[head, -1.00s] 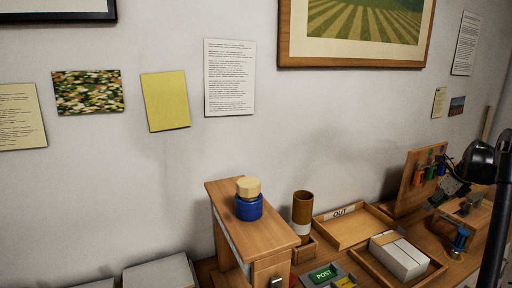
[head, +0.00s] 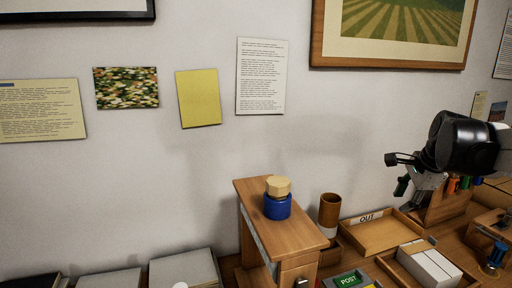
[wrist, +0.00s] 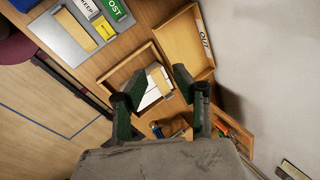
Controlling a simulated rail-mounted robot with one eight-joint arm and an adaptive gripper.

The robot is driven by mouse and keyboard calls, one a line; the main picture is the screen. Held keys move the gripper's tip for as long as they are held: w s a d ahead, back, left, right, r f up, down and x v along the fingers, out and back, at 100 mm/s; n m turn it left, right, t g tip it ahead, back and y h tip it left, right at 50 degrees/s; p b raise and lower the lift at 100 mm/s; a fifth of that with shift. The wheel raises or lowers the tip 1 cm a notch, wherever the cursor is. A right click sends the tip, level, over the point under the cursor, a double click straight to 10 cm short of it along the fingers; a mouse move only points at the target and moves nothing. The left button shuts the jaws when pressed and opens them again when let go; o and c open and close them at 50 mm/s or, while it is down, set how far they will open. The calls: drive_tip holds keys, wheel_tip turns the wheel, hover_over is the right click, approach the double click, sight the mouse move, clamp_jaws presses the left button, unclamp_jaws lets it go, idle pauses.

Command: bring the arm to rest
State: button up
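My gripper (head: 410,195) is at the right of the head view, on the black end of my arm, in the air in front of the wall and above the desk. In the wrist view my gripper (wrist: 153,88) shows two dark green fingers spread apart with nothing between them. Beyond them is a wooden tray (wrist: 110,82) with a white box (wrist: 153,92) in it, well below the fingertips. The fingers touch nothing that I can see.
A wooden stand (head: 262,205) holds a blue jar with a pale lid (head: 277,199). Beside it are a brown tube (head: 329,212) and the OUT tray (head: 390,235). Grey boxes (head: 185,268) lie at the lower left.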

drive_tip(key=s+a+f+n+t, duration=0.1)
drive_tip(key=s+a+f+n, duration=0.2)
drive_tip(key=s+a+n, duration=0.6)
drive_tip(key=s+a+f+n+t, duration=0.1)
drive_tip(key=s+a+f+n, duration=0.3)
drive_tip(key=s+a+n, duration=0.5)
drive_tip(key=s+a, duration=0.3)
drive_tip(key=s, duration=0.1)
drive_tip(key=shift+s+a+n, duration=0.2)
drive_tip(key=shift+a+n, duration=0.1)
